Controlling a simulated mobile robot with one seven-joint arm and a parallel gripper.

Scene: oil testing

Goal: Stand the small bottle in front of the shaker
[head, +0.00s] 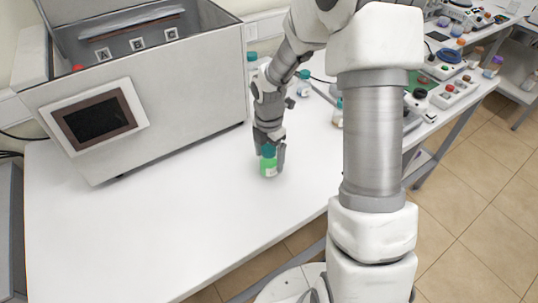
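The small bottle (268,167), green with a pale label and a dark teal cap, is upright in the middle of the white table, in front of the shaker's right side. My gripper (270,154) reaches down to it from above and behind, with a finger at each side of the bottle. Whether the fingers press on it is too small to tell, as is whether its base touches the table. The shaker (190,90) is a large grey metal box at the left, open on top, with a dark screen on its front.
The white table (150,220) is clear in front of the shaker. Other teal-capped bottles stand behind my gripper, one near the shaker (252,62) and one farther right (304,84). A side table (468,92) at the right holds devices and jars. My arm hides part of the table.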

